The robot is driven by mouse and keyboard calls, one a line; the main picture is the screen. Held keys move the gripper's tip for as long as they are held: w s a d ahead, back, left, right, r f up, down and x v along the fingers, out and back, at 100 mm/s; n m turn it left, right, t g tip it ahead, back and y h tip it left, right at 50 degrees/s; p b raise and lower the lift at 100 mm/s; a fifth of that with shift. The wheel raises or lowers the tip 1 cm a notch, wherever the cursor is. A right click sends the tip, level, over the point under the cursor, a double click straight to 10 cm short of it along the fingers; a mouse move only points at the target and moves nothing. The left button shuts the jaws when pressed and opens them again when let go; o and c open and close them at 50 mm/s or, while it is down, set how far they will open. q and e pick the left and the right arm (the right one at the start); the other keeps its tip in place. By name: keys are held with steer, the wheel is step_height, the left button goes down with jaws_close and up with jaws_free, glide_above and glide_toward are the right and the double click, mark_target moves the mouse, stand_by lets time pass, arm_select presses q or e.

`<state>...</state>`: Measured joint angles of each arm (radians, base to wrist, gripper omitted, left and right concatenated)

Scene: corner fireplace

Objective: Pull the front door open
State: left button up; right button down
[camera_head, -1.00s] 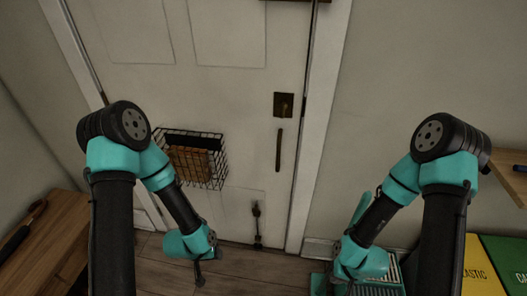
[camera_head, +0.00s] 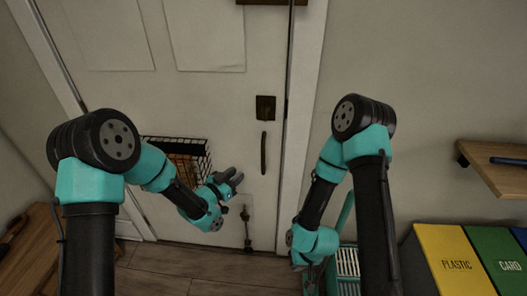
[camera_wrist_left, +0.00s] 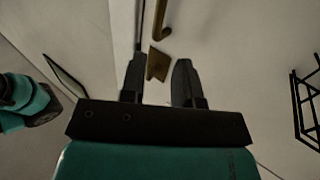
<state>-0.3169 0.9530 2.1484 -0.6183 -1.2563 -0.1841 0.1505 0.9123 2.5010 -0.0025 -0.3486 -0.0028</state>
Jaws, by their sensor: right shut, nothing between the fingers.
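The white front door (camera_head: 215,100) is shut in its frame. A dark vertical pull handle (camera_head: 264,153) is on its right side, below a dark square lock plate (camera_head: 265,108). My left gripper (camera_head: 238,180) is in front of the door, to the lower left of the handle, and holds nothing. In the left wrist view its fingers are apart, with the plate (camera_wrist_left: 157,65) showing between them and the handle (camera_wrist_left: 162,20) above. The fingers show no contact with the handle. My right gripper (camera_head: 312,278) is low, right of the door frame, pointing down and empty.
A black wire basket (camera_head: 185,150) hangs on the door behind my left arm. A floor bolt (camera_head: 247,230) is low on the door. Yellow and green bins (camera_head: 455,260) and a wooden shelf (camera_head: 495,170) are at right; a wooden bench (camera_head: 35,250) is at left.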

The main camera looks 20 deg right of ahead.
mark_target(262, 154)
arm_select(q)
steer(key=shift+d, duration=0.1)
steer(key=x, duration=1.7)
steer(key=shift+w+f, duration=0.1)
jaws_close()
